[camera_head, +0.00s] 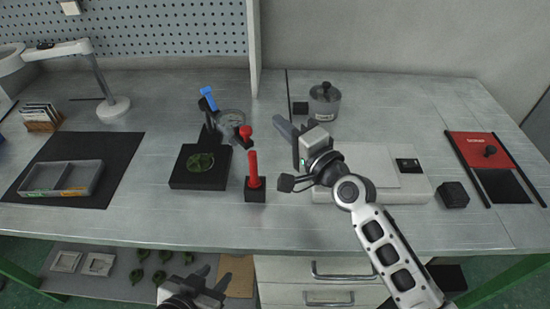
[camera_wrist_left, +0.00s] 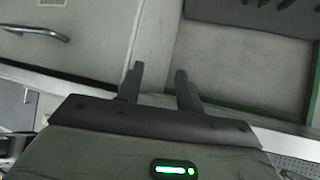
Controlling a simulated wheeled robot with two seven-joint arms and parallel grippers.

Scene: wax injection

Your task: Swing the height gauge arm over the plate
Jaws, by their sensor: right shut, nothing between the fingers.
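The black plate (camera_head: 183,181) lies on the bench, left of centre, with a round green piece (camera_head: 200,162) on it. Behind it stands a dark device with a blue handle (camera_head: 208,92) and a dark arm ending in a red knob (camera_head: 245,131). This looks like the height gauge; its arm reaches right, beyond the plate's back right corner. My right gripper (camera_head: 279,122) is shut and empty, right of the red knob and apart from it. My left gripper (camera_head: 215,272) is open and empty, low in front of the bench; its spread fingers show in the left wrist view (camera_wrist_left: 158,72).
A red-handled tool (camera_head: 253,170) stands upright in a black block between the plate and my right gripper. A pale flat box (camera_head: 385,180) lies under my right arm. A grey pot (camera_head: 325,101) stands behind. A grey tray (camera_head: 62,178) sits on a dark mat at left.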

